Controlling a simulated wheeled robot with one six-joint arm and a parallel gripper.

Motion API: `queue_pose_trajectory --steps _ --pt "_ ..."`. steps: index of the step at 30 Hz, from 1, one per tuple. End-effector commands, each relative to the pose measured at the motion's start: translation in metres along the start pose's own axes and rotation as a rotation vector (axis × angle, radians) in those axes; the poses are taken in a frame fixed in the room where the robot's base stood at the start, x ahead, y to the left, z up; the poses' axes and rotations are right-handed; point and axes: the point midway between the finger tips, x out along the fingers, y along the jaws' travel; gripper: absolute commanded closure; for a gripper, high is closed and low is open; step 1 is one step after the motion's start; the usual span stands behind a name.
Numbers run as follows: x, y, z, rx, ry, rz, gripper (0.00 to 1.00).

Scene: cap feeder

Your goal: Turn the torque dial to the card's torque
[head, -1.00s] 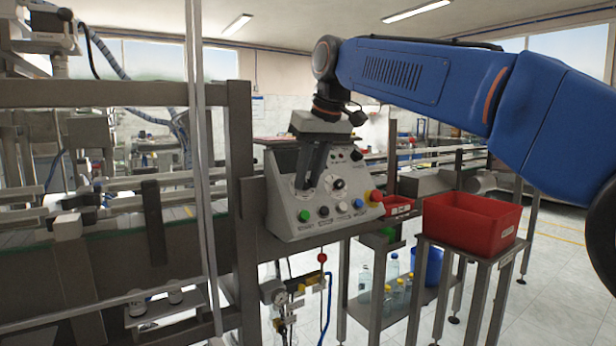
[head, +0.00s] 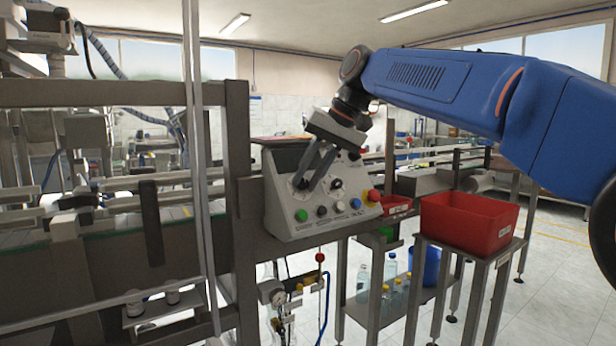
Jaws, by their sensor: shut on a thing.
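The grey control panel box (head: 280,218) stands at the middle of the head view, beside the conveyor frame. My gripper (head: 301,184) is tilted, its fingers pointing down and left at the left dial on the sloped panel face. A second black dial (head: 337,184) shows to the right of the fingers. The card and its torque figure cannot be made out, and the dial's markings are too small to read.
The panel's lower row has a green button (head: 301,215), a black button (head: 322,212), a blue button (head: 355,203) and a red knob (head: 374,195). A red bin (head: 468,222) stands on a stand at right. An upright post (head: 200,170) stands at left.

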Motion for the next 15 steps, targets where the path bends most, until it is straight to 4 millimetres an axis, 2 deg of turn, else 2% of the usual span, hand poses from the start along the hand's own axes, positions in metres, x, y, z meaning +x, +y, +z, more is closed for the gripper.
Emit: queue_pose_trajectory --steps 9,10,11,12,15 --pt "0.0003 0.0003 0.0001 0.001 0.000 0.000 1.00" --pt "0.0002 0.0004 0.0000 0.001 0.000 0.000 0.74" --pt "0.0002 0.0004 0.0000 0.001 0.000 0.000 0.67" --pt "0.0002 0.0003 0.0001 0.001 0.000 0.000 0.61" --pt "0.0002 0.0003 0.0000 0.001 0.000 0.000 0.61"
